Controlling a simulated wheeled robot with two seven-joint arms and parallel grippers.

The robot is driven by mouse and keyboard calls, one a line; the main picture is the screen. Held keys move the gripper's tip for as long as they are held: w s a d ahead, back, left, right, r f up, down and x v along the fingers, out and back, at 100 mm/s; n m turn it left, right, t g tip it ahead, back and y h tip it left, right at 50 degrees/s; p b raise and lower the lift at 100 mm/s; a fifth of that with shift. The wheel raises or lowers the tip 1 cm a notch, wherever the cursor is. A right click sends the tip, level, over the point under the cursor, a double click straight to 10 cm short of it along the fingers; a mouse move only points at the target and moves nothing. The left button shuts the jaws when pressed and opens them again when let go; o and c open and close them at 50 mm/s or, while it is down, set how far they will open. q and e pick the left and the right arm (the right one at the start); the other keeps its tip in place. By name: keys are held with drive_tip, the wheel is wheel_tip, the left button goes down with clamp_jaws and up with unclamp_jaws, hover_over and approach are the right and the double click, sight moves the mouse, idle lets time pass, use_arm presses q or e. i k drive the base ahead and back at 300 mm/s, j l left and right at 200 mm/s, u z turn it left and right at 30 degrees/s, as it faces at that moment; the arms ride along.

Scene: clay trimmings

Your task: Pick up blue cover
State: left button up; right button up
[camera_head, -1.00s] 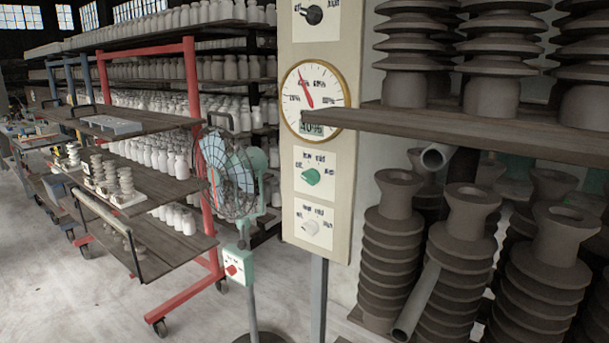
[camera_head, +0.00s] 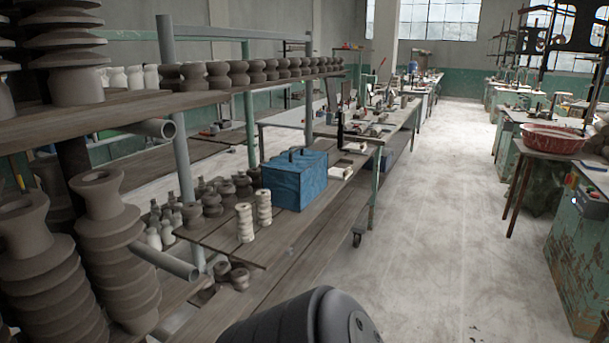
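A blue box-shaped thing with a wrinkled, cloth-like surface, which looks like the blue cover (camera_head: 297,182), sits on a low wooden shelf left of the picture's middle. Small dark bits stick up at its top. A dark rounded part of my own body shows at the bottom middle, well in front of the shelf. Neither of my grippers is in view.
The wooden shelf (camera_head: 255,226) holds pale ribbed insulators (camera_head: 245,222) beside the blue thing. The concrete floor (camera_head: 440,215) is clear. A red basin (camera_head: 552,137) is at right.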

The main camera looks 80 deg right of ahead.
sight(294, 178)
drive_tip(key=z, duration=2.75)
drive_tip(key=i+l+u, duration=0.2)
drive_tip(key=u, duration=0.15)
drive_tip(key=i+l+u, duration=0.1)
drive_tip(key=l+u, duration=0.25)
drive_tip(key=i+l+u, duration=0.15)
drive_tip(key=u, duration=0.2)
drive_tip(key=i+l+u, duration=0.1)
drive_tip(key=l, duration=0.55)
drive_tip(key=i+l+u, duration=0.1)
drive_tip(key=l, duration=0.6)
drive_tip(key=i+l+u, duration=0.1)
drive_tip(key=l, duration=0.6)
drive_tip(key=i+l+u, duration=0.15)
drive_tip(key=l, duration=0.55)
